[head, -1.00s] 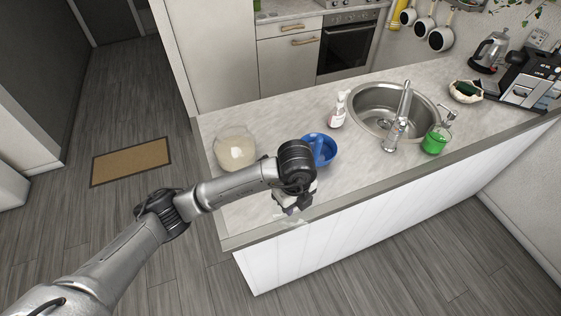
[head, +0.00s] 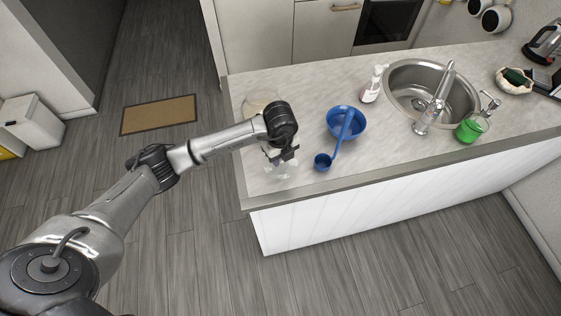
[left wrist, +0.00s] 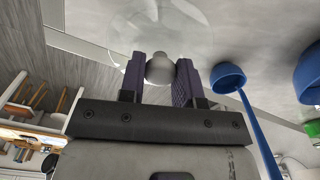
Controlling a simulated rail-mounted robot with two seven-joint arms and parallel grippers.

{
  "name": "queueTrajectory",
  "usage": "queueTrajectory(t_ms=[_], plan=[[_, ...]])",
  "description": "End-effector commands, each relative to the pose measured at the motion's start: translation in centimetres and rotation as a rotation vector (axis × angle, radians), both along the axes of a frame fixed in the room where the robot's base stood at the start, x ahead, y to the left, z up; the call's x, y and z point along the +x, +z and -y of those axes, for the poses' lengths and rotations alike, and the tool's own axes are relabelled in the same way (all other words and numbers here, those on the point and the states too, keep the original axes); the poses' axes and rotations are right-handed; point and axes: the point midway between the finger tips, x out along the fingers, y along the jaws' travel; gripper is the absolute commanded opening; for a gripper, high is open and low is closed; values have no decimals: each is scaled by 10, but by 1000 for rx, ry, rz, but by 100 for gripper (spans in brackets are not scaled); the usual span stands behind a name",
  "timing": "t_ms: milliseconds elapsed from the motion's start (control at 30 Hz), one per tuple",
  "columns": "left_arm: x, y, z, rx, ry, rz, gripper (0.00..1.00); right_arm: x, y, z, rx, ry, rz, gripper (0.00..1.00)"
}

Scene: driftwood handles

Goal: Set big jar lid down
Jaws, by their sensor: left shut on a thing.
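My left gripper (head: 281,157) is over the near left part of the counter, shut on the knob of the big jar lid (head: 284,172). In the left wrist view the clear glass lid (left wrist: 150,28) spreads out beyond the fingers, and its grey knob sits between the two purple finger pads (left wrist: 160,70). The lid is at or just above the counter top; I cannot tell whether it touches. The big jar (head: 258,98) stands behind the gripper, partly hidden by my arm. My right gripper is not in view.
A blue ladle (head: 323,162) lies just right of the lid, its handle leaning on a blue bowl (head: 358,124). The counter's front edge (head: 340,181) is near. A soap bottle (head: 372,86) and sink (head: 408,84) are farther right. Bare counter (head: 310,105) lies between jar and bowl.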

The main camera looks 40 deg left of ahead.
Motion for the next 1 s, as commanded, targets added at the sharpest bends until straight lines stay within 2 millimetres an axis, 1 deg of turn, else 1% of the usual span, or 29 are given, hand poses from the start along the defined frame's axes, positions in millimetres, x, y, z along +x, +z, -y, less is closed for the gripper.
queueTrajectory(t_ms=[67,333,767,800,1000], plan=[[0,-5,0,1,0,-2,7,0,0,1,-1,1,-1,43],[-1,-36,0,0,1,-2,7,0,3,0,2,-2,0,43],[0,-43,0,0,0,0,7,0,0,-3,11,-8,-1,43],[0,-42,0,0,0,0,35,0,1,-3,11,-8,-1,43],[0,-42,0,0,0,0,54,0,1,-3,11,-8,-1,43]])
